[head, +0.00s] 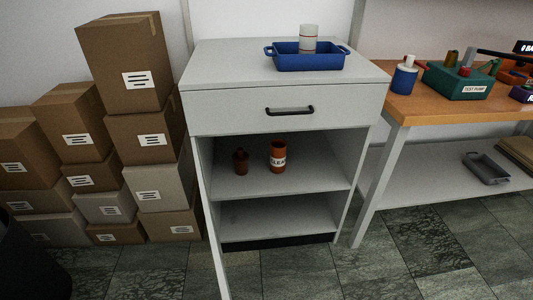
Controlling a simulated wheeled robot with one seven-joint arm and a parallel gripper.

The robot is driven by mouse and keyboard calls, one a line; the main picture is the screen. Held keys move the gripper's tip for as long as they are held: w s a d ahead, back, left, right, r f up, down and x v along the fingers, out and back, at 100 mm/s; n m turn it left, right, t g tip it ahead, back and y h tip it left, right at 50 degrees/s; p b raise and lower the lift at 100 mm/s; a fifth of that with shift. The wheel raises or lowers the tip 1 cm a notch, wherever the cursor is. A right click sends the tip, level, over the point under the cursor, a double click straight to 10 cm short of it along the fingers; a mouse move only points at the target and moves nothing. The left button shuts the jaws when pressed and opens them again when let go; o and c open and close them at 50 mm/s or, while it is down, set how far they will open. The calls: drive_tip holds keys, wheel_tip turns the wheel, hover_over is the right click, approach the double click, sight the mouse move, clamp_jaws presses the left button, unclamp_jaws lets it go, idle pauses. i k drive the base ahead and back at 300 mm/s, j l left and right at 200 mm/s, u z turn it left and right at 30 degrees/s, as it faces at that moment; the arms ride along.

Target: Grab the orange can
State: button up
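The orange can (278,157) stands upright on the upper open shelf of a grey cabinet (215,65), under its drawer. It has a white label with dark lettering. A small brown bottle (241,162) stands to its left on the same shelf, with a narrow gap between them. My gripper is not in view.
A blue tray (310,62) with a pale can (309,38) is on the cabinet top. The drawer handle (290,111) juts out above the shelf. Stacked boxes (142,136) stand left, a wooden-topped bench (418,106) right. A light upright edge (212,235) shows at the cabinet's left front. Tiled floor in front is clear.

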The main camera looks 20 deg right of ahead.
sight(278, 147)
drive_tip(key=i+l+u, duration=0.35)
drive_tip(key=i+l, duration=0.15)
drive_tip(key=l, duration=0.3)
drive_tip(key=i+l+u, duration=0.2)
drive_tip(key=l, duration=0.2)
drive_tip(key=i+l+u, duration=0.15)
drive_tip(key=i+l, duration=0.4)
drive_tip(key=i, duration=0.15)
